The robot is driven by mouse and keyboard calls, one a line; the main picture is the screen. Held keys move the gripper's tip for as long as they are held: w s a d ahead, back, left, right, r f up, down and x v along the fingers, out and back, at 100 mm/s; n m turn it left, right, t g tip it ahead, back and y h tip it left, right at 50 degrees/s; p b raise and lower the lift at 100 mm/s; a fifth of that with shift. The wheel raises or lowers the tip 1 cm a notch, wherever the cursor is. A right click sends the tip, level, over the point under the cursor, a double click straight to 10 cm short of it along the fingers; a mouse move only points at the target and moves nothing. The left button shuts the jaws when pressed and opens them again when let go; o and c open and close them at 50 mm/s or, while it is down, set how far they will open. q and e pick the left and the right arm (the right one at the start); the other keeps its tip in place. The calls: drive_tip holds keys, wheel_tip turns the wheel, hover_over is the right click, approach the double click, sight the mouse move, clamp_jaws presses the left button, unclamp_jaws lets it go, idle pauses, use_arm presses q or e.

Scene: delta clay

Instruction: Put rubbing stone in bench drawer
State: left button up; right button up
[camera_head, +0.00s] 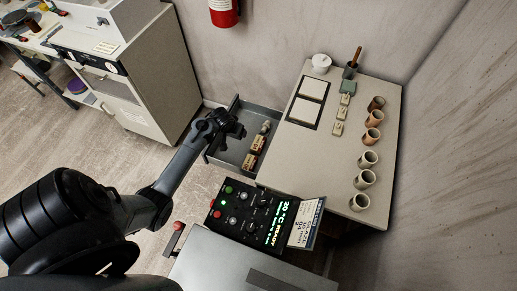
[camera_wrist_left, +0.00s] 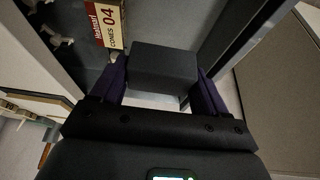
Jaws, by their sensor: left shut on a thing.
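The rubbing stone (camera_wrist_left: 163,68) is a dark grey block in the left wrist view, gripped between the two fingers of my left gripper (camera_wrist_left: 163,80). In the head view my left gripper (camera_head: 238,129) is over the open bench drawer (camera_head: 228,157), near its left side. The stone is hard to make out in the head view, dark against the dark gripper. The drawer's grey floor (camera_wrist_left: 165,18) shows beyond the stone in the left wrist view. I cannot tell how high the stone is above the floor. My right gripper is in neither view.
The drawer holds small labelled cone boxes (camera_head: 254,152) and a few small pieces along its right side; one box (camera_wrist_left: 106,22) is close to the stone. The bench top (camera_head: 320,170) carries several cups. A control box (camera_head: 250,215) stands in front of the drawer.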

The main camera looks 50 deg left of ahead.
use_arm(q)
drive_tip(key=b, duration=0.2)
hover_over(237, 146)
drive_tip(key=s, duration=0.1)
drive_tip(key=f, duration=0.4)
drive_tip(key=d+f, duration=0.1)
drive_tip(key=f, duration=0.1)
drive_tip(key=shift+s+f, duration=0.15)
drive_tip(key=shift+f, duration=0.2)
drive_tip(key=shift+f+b, duration=0.4)
drive_tip(key=shift+f, duration=1.75)
drive_tip(key=shift+f, duration=0.15)
drive_tip(key=o, duration=1.1)
